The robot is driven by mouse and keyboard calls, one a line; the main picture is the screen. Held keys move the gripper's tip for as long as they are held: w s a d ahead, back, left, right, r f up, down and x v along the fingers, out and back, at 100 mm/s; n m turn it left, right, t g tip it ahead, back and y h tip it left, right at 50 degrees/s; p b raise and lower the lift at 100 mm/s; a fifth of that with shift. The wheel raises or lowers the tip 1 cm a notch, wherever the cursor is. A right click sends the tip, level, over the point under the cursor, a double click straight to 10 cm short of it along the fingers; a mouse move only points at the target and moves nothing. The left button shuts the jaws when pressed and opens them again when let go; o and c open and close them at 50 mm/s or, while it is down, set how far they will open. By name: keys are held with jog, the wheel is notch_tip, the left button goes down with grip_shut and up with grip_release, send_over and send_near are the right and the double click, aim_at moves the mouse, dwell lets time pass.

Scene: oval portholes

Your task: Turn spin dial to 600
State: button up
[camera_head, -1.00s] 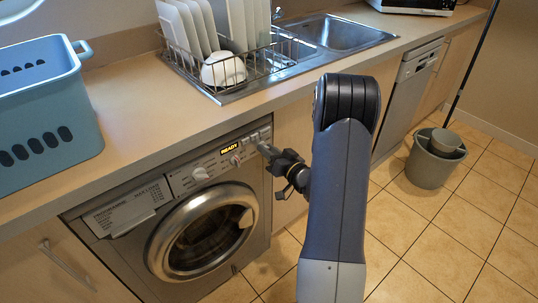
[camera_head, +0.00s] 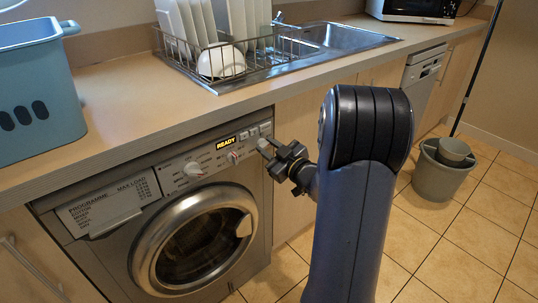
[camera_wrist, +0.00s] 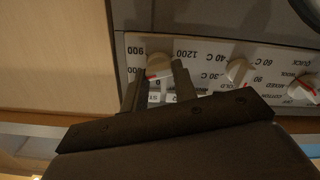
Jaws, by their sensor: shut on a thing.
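The spin dial (camera_wrist: 159,60) is a round, pale knob at the left of the washing machine's panel in the wrist view, with a red mark at its lower left. Numbers, upside down in this view, are printed around it; some are hidden by my fingers. My gripper (camera_wrist: 157,84) has one finger on each side of the dial and is shut on it. In the head view my gripper (camera_head: 268,148) is at the right end of the panel, where it and the arm hide much of the dial. The washing machine (camera_head: 150,215) has its door closed.
The display (camera_head: 233,143) reads READY. Two other dials, a larger one (camera_head: 194,169) and a smaller one (camera_head: 232,157), are left of my gripper. The counter (camera_head: 150,110) overhangs the panel, with a blue basket (camera_head: 35,95) on it. A grey bucket (camera_head: 440,172) stands on the floor at right.

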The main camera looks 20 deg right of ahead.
jog(key=shift+n+b, duration=0.35)
jog(key=shift+n, duration=0.05)
jog(key=o, duration=1)
jog(key=p+v, duration=0.1)
jog(key=v, duration=0.9)
jog(key=shift+s+p, duration=0.35)
jog(key=shift+s, duration=0.05)
jog(key=shift+d, duration=0.1)
